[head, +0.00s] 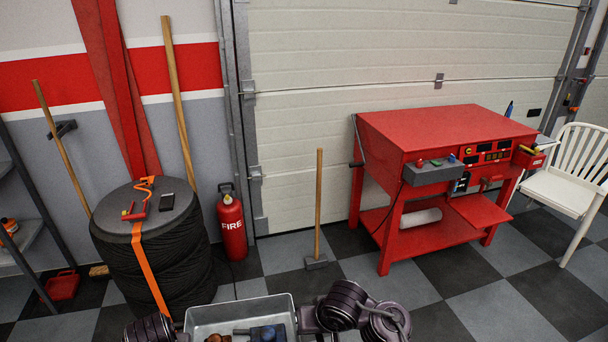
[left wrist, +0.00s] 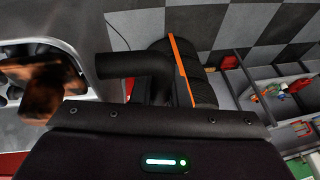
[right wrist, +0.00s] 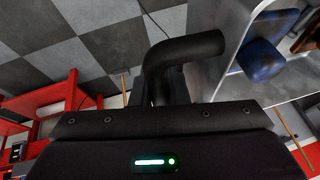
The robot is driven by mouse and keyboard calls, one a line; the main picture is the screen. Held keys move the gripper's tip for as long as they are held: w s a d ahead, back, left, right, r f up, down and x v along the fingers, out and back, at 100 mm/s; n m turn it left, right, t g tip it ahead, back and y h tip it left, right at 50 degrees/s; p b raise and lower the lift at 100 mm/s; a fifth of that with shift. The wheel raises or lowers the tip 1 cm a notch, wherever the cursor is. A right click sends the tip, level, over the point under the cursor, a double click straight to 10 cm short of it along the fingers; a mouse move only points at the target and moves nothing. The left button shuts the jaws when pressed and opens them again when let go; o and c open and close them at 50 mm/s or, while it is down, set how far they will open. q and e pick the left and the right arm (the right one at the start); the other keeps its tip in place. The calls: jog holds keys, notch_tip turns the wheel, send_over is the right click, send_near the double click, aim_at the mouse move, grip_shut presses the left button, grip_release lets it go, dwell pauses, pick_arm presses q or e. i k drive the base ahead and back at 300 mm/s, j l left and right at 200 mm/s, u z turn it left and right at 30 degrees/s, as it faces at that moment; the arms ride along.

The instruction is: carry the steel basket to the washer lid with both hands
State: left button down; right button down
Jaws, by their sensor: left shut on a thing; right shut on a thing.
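The steel basket (head: 240,312) is at the bottom centre of the head view, cut off by the frame edge. It holds a blue part (right wrist: 262,60) and brown parts (left wrist: 55,85). My left gripper (left wrist: 155,92) is shut at the basket's left end, by a black bent bar. My right gripper (right wrist: 160,92) is shut at its right end, by a similar bar. The fingertips are mostly hidden. The red bench-like unit (head: 445,128) with a flat top and control panel, apparently the washer, stands ahead to the right. Its top is clear.
Stacked tyres (head: 160,255) with a strap stand at left, beside a red fire extinguisher (head: 231,225). A long-handled tool (head: 318,210) stands upright on the floor between basket and washer. A white chair (head: 565,185) is at far right. Checkered floor before the washer is open.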

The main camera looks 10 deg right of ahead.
aim_at(459, 128)
jog(key=z, duration=1.15)
jog(key=i+l+z, duration=0.1)
jog(key=z, duration=0.9)
jog(key=i, duration=1.45)
jog(key=i+l, duration=0.15)
jog(key=i, duration=2.75)
jog(key=i+j+u, duration=0.1)
jog(key=u, duration=1.7)
